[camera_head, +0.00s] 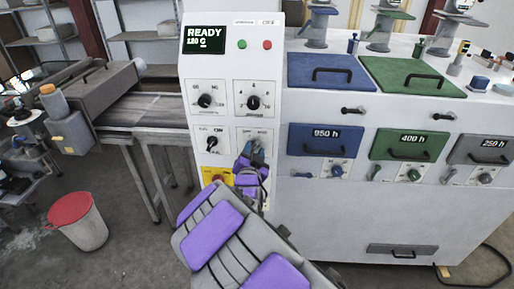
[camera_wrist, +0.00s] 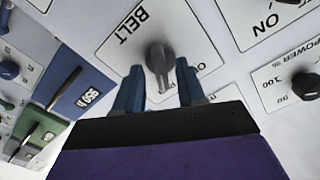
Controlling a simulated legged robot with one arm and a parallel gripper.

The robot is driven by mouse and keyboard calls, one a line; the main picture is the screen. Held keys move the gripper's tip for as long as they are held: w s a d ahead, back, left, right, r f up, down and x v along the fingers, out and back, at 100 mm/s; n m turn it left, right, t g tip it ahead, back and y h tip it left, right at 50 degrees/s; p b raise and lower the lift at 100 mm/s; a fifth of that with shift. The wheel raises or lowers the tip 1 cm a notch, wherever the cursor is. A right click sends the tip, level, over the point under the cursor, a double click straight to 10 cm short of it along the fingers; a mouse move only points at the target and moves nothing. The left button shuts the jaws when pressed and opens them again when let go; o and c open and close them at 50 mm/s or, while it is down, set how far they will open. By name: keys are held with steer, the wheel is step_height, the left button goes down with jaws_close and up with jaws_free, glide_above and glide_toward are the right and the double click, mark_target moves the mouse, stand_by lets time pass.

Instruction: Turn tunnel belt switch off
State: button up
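The belt switch is a dark grey rotary knob (camera_wrist: 160,62) on a white plate marked BELT, seen at the middle of the wrist view. Its handle points down in that picture, towards my gripper. My gripper (camera_wrist: 159,84) is open, with one blue finger to each side of the knob's lower end and visible gaps between. Whether the fingers reach as deep as the knob is hard to tell. In the head view my gripper (camera_head: 255,152) is at the lower right plate of the white control panel (camera_head: 228,72) and covers most of this knob.
Another selector knob (camera_head: 211,143) is just left, with two dials above. A red stop button (camera_head: 217,179) on yellow lies below left. A display (camera_head: 204,39) reads READY 120 C. Blue (camera_head: 326,139) and green (camera_head: 409,145) drawers are to the right. A conveyor (camera_head: 145,109) is left.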

steer(key=shift+s+a, duration=0.1)
steer(key=shift+a, duration=0.75)
steer(key=d, duration=0.2)
steer(key=shift+d+r, duration=0.1)
steer(key=shift+d, duration=0.2)
steer(key=c, duration=0.5)
steer(key=shift+c, duration=0.9)
steer(key=shift+a, duration=0.55)
jaws_close()
steer(key=shift+d, duration=0.15)
